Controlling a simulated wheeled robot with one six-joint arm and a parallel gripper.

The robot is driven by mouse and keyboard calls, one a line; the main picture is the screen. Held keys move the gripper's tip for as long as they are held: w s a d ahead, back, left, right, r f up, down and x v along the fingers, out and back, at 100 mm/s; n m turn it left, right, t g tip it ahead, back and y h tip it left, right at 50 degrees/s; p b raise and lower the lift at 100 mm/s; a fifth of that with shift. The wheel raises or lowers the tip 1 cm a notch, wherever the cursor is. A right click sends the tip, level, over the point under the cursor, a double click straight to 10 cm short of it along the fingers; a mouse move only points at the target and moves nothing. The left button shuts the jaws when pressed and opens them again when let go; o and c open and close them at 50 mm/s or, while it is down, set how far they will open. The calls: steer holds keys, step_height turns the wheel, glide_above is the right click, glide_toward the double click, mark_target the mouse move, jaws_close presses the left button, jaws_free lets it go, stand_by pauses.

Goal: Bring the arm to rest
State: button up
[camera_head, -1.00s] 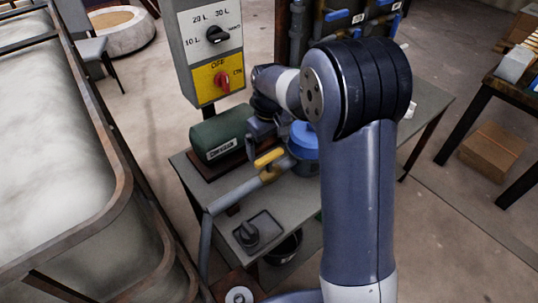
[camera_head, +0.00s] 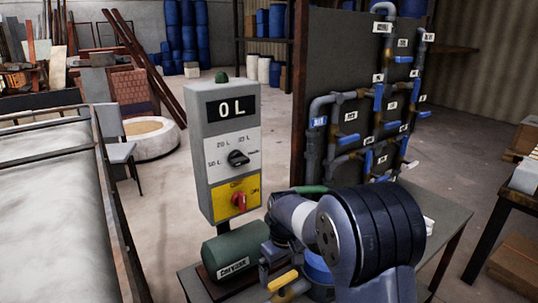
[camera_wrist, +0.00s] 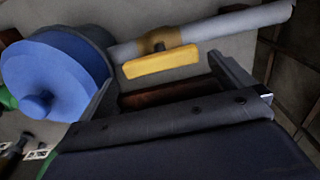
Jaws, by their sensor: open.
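My arm reaches in from the bottom right of the head view, its large dark elbow hiding part of the bench. My gripper (camera_wrist: 163,66) is open and empty in the wrist view, its two fingers apart. A yellow valve handle (camera_wrist: 160,65) on a grey pipe (camera_wrist: 215,25) shows beyond the gap between the fingers. The handle also shows at the bottom of the head view (camera_head: 283,281). A blue round-lidded thing (camera_wrist: 45,75) is left of the fingers, and I cannot tell whether they touch. In the head view the fingers are mostly hidden near the pump.
A control box (camera_head: 228,150) reads 0 L, with a black dial and red switch. A green pump (camera_head: 235,247) sits on the bench (camera_head: 447,222). A panel of pipes with blue valves (camera_head: 378,105) stands behind. A large vat (camera_head: 50,200) fills the left. Open floor lies beyond.

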mark_target(283, 278)
step_height(283, 278, down, 7)
steer(key=shift+r, duration=0.1)
stand_by(0.3)
steer(key=shift+r, duration=0.15)
